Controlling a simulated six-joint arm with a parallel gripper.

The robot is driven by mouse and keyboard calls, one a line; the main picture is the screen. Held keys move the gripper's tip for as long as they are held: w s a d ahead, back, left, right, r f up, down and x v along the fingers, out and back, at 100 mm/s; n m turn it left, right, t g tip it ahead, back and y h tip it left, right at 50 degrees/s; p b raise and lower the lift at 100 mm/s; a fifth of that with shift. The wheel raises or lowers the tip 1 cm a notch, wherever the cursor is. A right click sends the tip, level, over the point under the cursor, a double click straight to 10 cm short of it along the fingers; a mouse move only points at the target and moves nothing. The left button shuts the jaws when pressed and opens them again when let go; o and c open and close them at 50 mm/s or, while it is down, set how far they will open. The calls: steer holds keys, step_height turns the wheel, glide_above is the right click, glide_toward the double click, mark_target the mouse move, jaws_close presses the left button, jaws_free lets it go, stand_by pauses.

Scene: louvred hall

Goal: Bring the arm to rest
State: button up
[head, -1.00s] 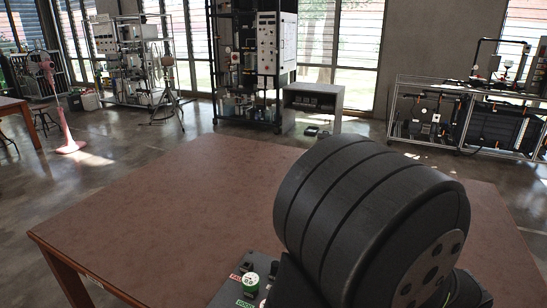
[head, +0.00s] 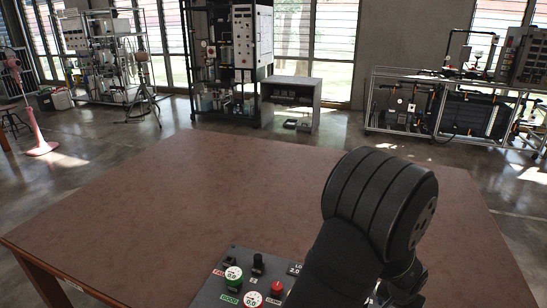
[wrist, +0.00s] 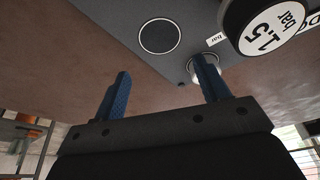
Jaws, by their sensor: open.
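My arm stands at the lower right of the head view, its dark rounded link over the table. Its fingers cannot be made out there. In the wrist view my gripper (wrist: 162,70) has two blue fingers spread apart with nothing between them. A grey panel (head: 232,262) with dials and knobs lies at the table's front edge. In the wrist view the panel (wrist: 188,25) fills the top, with a "1.5 bar" dial at the right. The right finger overlaps a pale round knob (wrist: 206,68) in the picture; whether they touch I cannot tell.
The brown table (head: 170,200) is bare across its middle and left. Equipment racks stand on the floor well beyond.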

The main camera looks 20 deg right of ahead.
steer(key=shift+w+d+f, duration=0.1)
steer(key=shift+w+f, duration=0.15)
steer(key=shift+f, duration=0.55)
steer(key=o, duration=0.7)
steer(key=w+a+r+n+g+h, duration=0.15)
steer(key=w+r+n, duration=0.35)
steer(key=w+r, duration=0.7)
steer(key=s+x, duration=0.2)
steer(key=x, duration=0.6)
steer(key=shift+a+f+g, duration=0.2)
steer(key=shift+f+g, duration=0.15)
steer(key=shift+g, duration=0.1)
steer(key=shift+r, duration=0.1)
